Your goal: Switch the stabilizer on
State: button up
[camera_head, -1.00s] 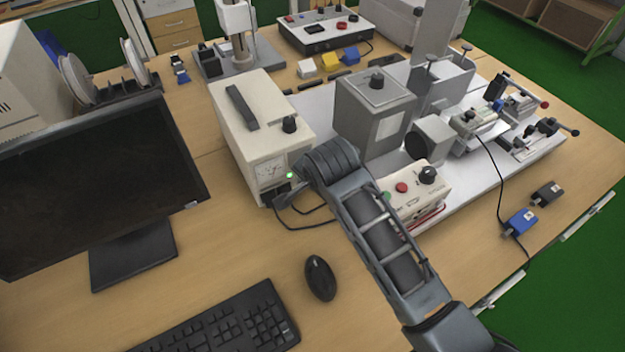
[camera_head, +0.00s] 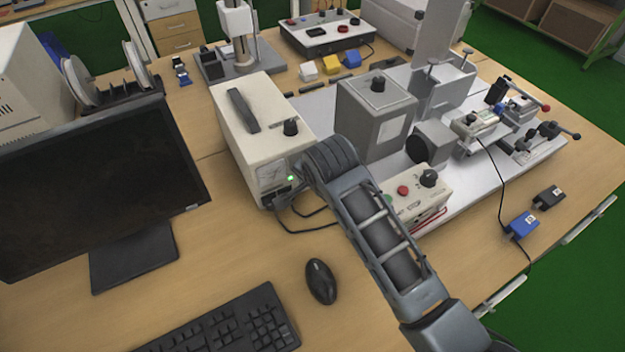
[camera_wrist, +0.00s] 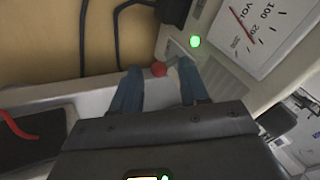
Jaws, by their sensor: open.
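The stabilizer is a cream box (camera_head: 245,130) with a black top handle and a black knob, left of the middle in the head view. Its front has a voltage meter and a lit green lamp (camera_head: 290,178). The wrist view shows the meter (camera_wrist: 255,28) and the glowing green lamp (camera_wrist: 195,42) close up. My gripper (camera_wrist: 158,78) is open at the lower front of the stabilizer, with its two blue-grey fingers apart. A small red round part (camera_wrist: 158,69) shows between the fingertips. I cannot tell whether the fingers touch anything. In the head view my arm partly hides the front.
A control box with a red button (camera_head: 403,190) stands right of my arm, before a grey box (camera_head: 375,115). A monitor (camera_head: 95,185), mouse (camera_head: 321,281) and keyboard (camera_head: 225,325) lie left and in front. Black cables run below the stabilizer. Bare desk lies between monitor and mouse.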

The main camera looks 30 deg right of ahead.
jog(key=d+v, duration=0.1)
jog(key=v, duration=0.6)
jog(key=shift+s+a+r+b, duration=0.2)
jog(key=shift+a+r+b, duration=0.15)
jog(key=shift+a, duration=0.2)
jog(key=shift+f, duration=0.1)
jog(key=s+f+n+t+y, duration=0.1)
jog(key=s+f+n+t, duration=0.2)
jog(key=s, duration=0.7)
jog(key=s+f+n+t, duration=0.2)
jog(key=s+n, duration=0.2)
jog(key=s, duration=0.6)
jog(key=s+r+n+t, duration=0.4)
jog(key=s+r+n, duration=0.2)
jog(key=s+r, duration=0.7)
jog(key=s, duration=0.3)
jog(key=shift+s+d+r+n+b, duration=0.15)
jog(key=shift+d+r+n+b, duration=0.15)
jog(key=shift+d+r+b, duration=0.1)
jog(key=shift+o, duration=0.4)
jog(key=shift+f, duration=0.1)
